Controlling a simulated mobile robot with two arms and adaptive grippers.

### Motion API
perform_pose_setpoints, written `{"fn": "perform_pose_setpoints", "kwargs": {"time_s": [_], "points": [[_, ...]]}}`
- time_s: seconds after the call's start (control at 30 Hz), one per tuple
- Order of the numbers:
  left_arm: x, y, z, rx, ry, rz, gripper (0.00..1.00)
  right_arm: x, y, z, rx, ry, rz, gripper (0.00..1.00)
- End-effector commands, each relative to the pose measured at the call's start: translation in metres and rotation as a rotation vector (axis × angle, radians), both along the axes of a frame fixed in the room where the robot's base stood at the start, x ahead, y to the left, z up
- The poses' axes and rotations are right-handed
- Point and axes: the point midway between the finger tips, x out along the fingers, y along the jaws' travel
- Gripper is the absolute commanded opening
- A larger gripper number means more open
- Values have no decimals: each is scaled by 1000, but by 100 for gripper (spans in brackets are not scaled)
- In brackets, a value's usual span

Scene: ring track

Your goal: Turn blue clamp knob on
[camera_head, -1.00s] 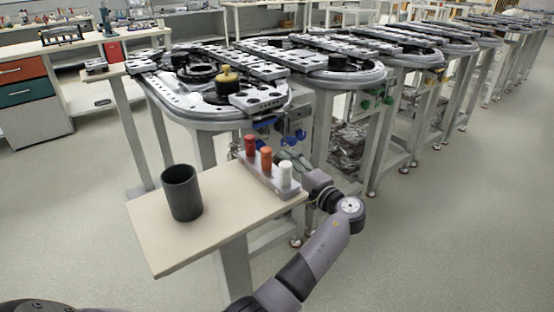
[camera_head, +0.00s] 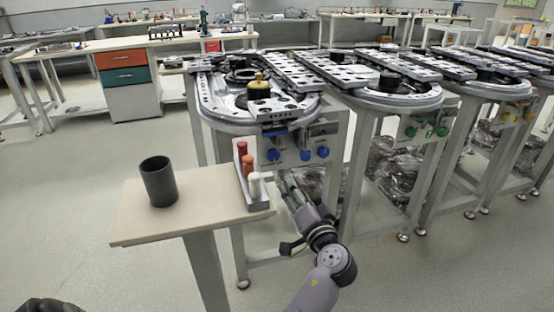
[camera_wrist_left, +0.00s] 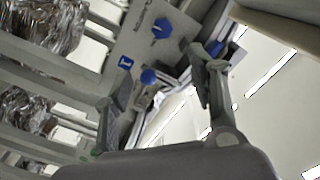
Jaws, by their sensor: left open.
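The front panel (camera_head: 292,158) under the nearest ring track carries blue knobs: a left one (camera_head: 273,155), a middle one (camera_head: 305,155) and a right one (camera_head: 323,152). Which one is the clamp knob cannot be read. My left gripper (camera_head: 287,182) is just below the panel, by the small table's right edge. In the left wrist view its fingers (camera_wrist_left: 163,72) are spread and empty. One blue knob (camera_wrist_left: 148,76) shows between them and another (camera_wrist_left: 161,28) lies higher. A further blue part is partly hidden by the right finger.
The small table (camera_head: 215,212) holds a dark cup (camera_head: 158,182) and a rack with red, orange and white pegs (camera_head: 248,168), close to my left gripper. More tracks with green and yellow knobs stand to the right. Open floor lies in front.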

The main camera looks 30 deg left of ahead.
Motion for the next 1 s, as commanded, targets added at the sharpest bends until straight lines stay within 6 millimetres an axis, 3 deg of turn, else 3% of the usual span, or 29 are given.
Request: {"fn": "perform_pose_setpoints", "kwargs": {"time_s": [0.27,0.4,0.63,1.0], "points": [[9,15,3,-16,-30,-7,52,-5,6,-4,13,13,-1,40],[27,37,2,-15,-28,-7,52,-14,16,-9,29,33,0,40],[60,76,2,-15,-26,-6,52,-13,13,-7,24,30,-1,40],[102,124,2,-16,-26,-7,52,-5,5,12,13,5,-8,40]]}}
